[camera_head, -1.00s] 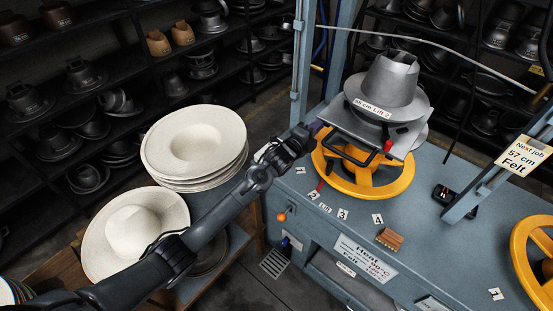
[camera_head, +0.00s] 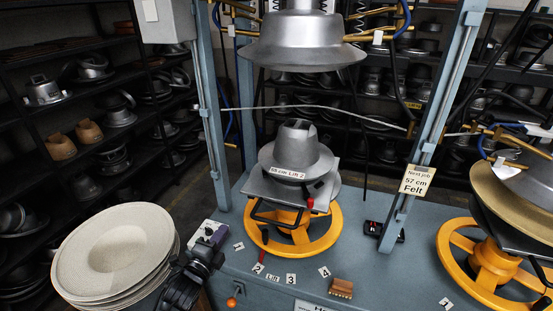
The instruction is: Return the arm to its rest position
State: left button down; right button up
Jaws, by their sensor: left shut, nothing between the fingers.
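My left arm comes up from the bottom edge, left of centre, in the head view. Its dark gripper (camera_head: 210,243) is shut and empty, beside a small pale control box (camera_head: 207,232) at the left edge of the blue press table (camera_head: 370,270). I cannot tell whether it touches the box. The grey hat mould (camera_head: 296,150), labelled 55 cm, stands on its plate above a yellow handwheel (camera_head: 292,232), to the right of my gripper. My right gripper is not in view.
A stack of cream felt hats (camera_head: 115,250) lies to the left of my arm. A large grey upper mould (camera_head: 303,40) hangs above the lower one. A blue post (camera_head: 210,100) stands behind my gripper. A wooden brush (camera_head: 341,288) lies on the table.

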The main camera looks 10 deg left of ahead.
pick_arm(q)
jog(key=s+d+f+g, duration=0.2)
jog(key=s+f, duration=0.3)
jog(key=f, duration=0.4)
jog(key=s+d+f+n+g, duration=0.2)
jog(key=s+n, duration=0.1)
jog(key=s, duration=0.5)
jog(key=s+d+f+n+g, duration=0.2)
jog(key=s+f+n+g, duration=0.15)
jog(key=s, duration=0.35)
jog(key=s+d+f+n+g, duration=0.1)
jog(key=s+d+n+g, duration=0.15)
jog(key=s, duration=0.55)
jog(key=s+a+r+n+g+y, duration=0.2)
jog(key=s+n+g, duration=0.2)
jog(key=s+n, duration=0.35)
notch_tip(320, 180, up, 22)
jog(key=s+p, duration=0.1)
jog(key=p, duration=2.1)
jog(key=shift+n, duration=0.35)
jog(key=shift+a, duration=0.1)
